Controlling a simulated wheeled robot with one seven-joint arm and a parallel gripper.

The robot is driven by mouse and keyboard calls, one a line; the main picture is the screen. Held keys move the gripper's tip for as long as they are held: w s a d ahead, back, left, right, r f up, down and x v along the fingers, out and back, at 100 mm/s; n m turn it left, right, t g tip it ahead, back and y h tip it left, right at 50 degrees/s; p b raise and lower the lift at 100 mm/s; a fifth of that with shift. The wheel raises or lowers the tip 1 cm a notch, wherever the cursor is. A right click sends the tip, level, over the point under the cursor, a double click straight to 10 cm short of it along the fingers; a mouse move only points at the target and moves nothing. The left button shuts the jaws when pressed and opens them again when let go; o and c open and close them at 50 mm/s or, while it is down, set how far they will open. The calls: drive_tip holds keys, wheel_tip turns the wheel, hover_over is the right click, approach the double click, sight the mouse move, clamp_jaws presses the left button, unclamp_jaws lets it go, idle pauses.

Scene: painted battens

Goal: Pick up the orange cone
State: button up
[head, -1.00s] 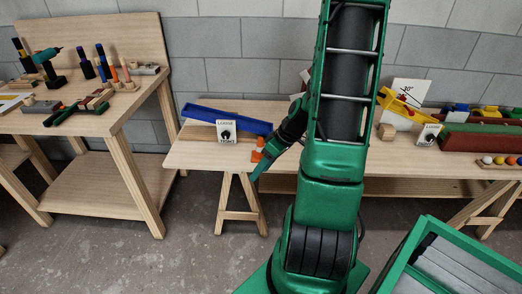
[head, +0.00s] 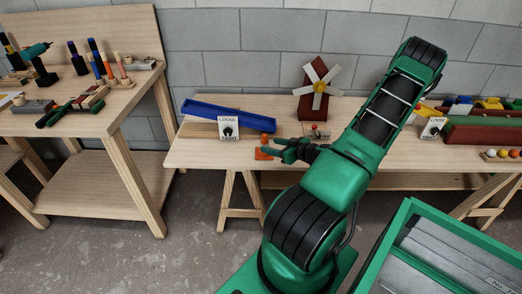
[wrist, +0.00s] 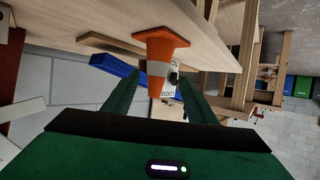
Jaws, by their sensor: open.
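The orange cone (head: 264,153) with a pale band stands on the front part of the long wooden bench (head: 195,150). It also shows in the wrist view (wrist: 160,46), its wide base toward the top of the picture. My gripper (head: 279,148) is open and roughly level, just right of the cone in the head view. In the wrist view the two green fingers (wrist: 157,82) lie on either side of the cone's narrower part. I cannot tell whether they touch it.
A blue tray (head: 205,111) and a LOOSE/TIGHT sign (head: 229,128) stand just behind the cone. A windmill model (head: 312,92) stands farther back. A green-framed bin (head: 390,240) is at the front right. The bench left of the cone is clear.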

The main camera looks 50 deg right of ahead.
sight(268, 144)
drive_tip(key=x, duration=0.4)
drive_tip(key=shift+w+d+f, duration=0.2)
drive_tip(key=shift+w+d, duration=0.1)
drive_tip(key=shift+d, duration=0.1)
drive_tip(key=shift+x, duration=2.6)
drive_tip(key=shift+a+r, duration=0.1)
drive_tip(key=shift+r, duration=0.1)
drive_tip(key=c, duration=1.1)
